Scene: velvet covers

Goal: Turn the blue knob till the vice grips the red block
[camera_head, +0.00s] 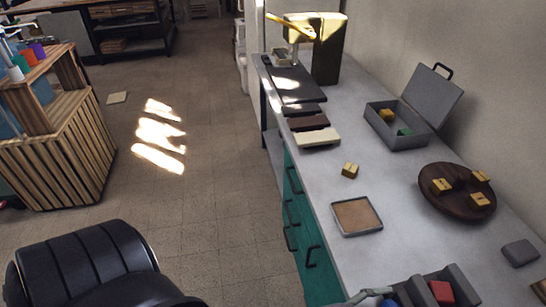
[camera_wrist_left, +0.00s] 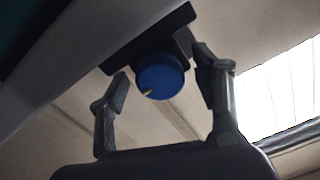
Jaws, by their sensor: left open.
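The red block (camera_head: 441,292) sits between the grey jaws of the vice (camera_head: 463,286) at the bottom edge of the head view. I cannot tell whether both jaws touch it. The blue knob (camera_head: 388,302) shows partly at the vice's left side, cut off by the picture edge. In the left wrist view the blue knob (camera_wrist_left: 160,77), with a small yellow mark, lies between the spread fingers of my left gripper (camera_wrist_left: 161,68). The fingers are open, with space on both sides of the knob. My right gripper is not in view.
A shallow tray (camera_head: 357,231), a small yellow block (camera_head: 350,170) and a round brown board (camera_head: 440,205) with yellow blocks lie on the bench. An open grey box (camera_head: 400,140) stands behind them. A grey pad (camera_head: 520,253) lies right of the vice.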

